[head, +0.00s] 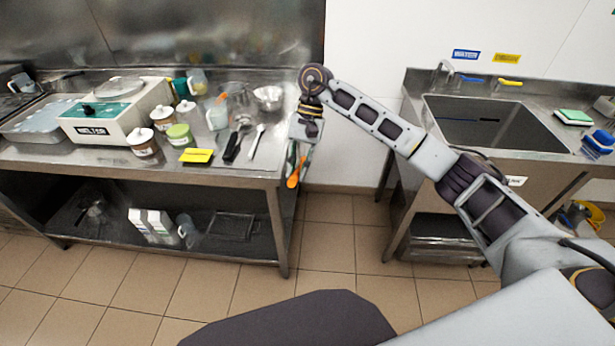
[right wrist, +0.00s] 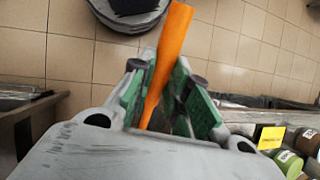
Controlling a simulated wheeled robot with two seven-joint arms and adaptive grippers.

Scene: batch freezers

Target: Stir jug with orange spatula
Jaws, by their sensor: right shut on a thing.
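My right gripper (head: 297,158) hangs just past the right end of the steel counter. It is shut on the orange spatula (head: 293,181), whose orange part points down below the fingers. In the right wrist view the orange spatula (right wrist: 168,55) stands slightly tilted between the green-padded fingers of the gripper (right wrist: 162,95). A clear jug-like vessel (head: 216,117) stands on the counter, left of the gripper and apart from it. Its contents are too small to tell. My left gripper is not in view.
Another jug (head: 187,230) is on the lower shelf. A sink (head: 480,118) is at right; tiled floor lies between.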

